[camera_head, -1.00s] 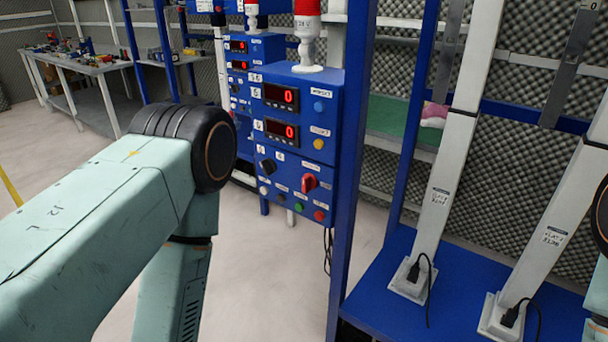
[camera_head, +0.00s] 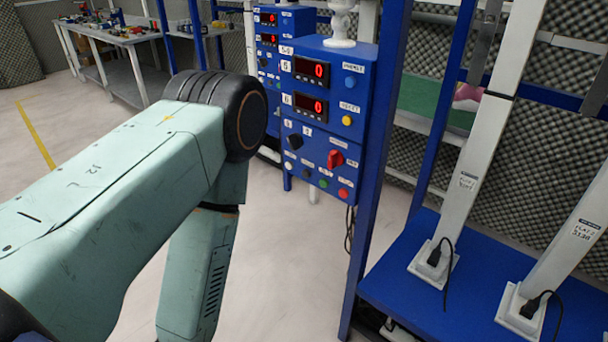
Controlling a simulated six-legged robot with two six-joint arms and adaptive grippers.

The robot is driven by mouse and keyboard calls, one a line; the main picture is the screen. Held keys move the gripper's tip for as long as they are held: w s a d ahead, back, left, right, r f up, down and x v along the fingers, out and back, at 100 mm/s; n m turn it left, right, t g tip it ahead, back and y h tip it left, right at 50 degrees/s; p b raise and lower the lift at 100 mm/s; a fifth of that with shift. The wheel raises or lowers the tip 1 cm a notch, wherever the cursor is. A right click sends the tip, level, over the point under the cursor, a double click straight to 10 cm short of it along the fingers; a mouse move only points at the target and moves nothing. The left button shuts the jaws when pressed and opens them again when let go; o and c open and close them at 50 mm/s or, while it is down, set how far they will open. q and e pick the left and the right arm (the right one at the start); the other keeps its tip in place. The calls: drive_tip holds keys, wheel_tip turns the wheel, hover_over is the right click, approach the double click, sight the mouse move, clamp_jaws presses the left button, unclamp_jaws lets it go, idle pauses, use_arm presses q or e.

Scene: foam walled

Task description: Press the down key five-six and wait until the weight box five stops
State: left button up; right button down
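A blue control panel (camera_head: 372,85) labelled 5-6 stands at centre. It has two red displays: the upper one (camera_head: 311,71) reads 0 and the lower one (camera_head: 311,106) reads 0. Beside them are a blue button (camera_head: 350,83) and a yellow button (camera_head: 347,121). Below are a black knob (camera_head: 294,142), a red rotary switch (camera_head: 335,159) and a row of small buttons, including a green one (camera_head: 323,183) and a red one (camera_head: 343,194). The small labels are unreadable. I cannot identify weight box five. My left arm is left of the panel; both grippers are out of view.
A similar panel (camera_head: 283,22) stands behind at the left. A blue upright post (camera_head: 372,200) rises right of the panel. Two pale columns stand on a blue base (camera_head: 405,280) at right. A worktable (camera_head: 120,38) is at the far left. Floor below the panel is clear.

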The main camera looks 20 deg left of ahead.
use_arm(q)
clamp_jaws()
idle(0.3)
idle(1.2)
